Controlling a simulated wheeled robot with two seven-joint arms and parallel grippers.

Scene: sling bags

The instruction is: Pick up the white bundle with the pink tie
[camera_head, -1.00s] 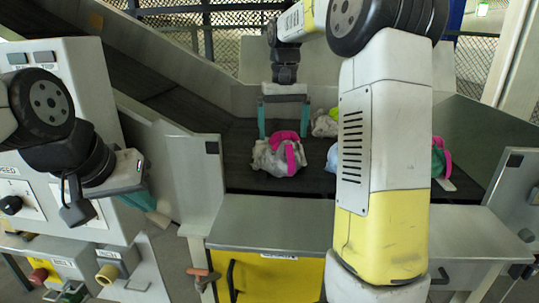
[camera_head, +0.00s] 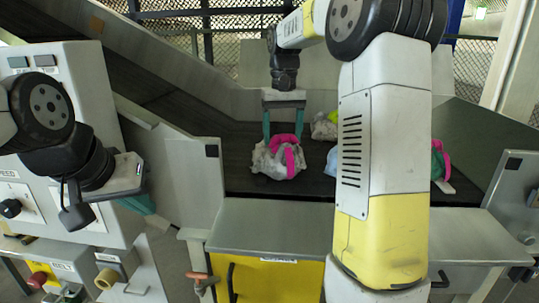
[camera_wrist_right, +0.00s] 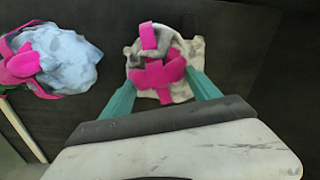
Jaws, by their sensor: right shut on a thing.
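The white bundle with the pink tie (camera_head: 265,161) sits on the dark belt in the middle of the head view. In the right wrist view the bundle (camera_wrist_right: 185,92) lies between the teal fingers, with its pink straps on top. My right gripper (camera_head: 284,133) reaches down over it and is shut on it, and the bundle appears to rest on the belt still. My left gripper (camera_head: 142,202) hangs at the left, away from the belt; its finger gap cannot be made out.
A light blue bundle with a pink tie (camera_wrist_right: 62,62) lies left of the grip in the wrist view. A pale bundle with yellow-green (camera_head: 323,127) lies behind. A teal and pink bundle (camera_head: 440,163) is at the right. Metal side walls (camera_head: 215,215) edge the belt (camera_head: 240,183).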

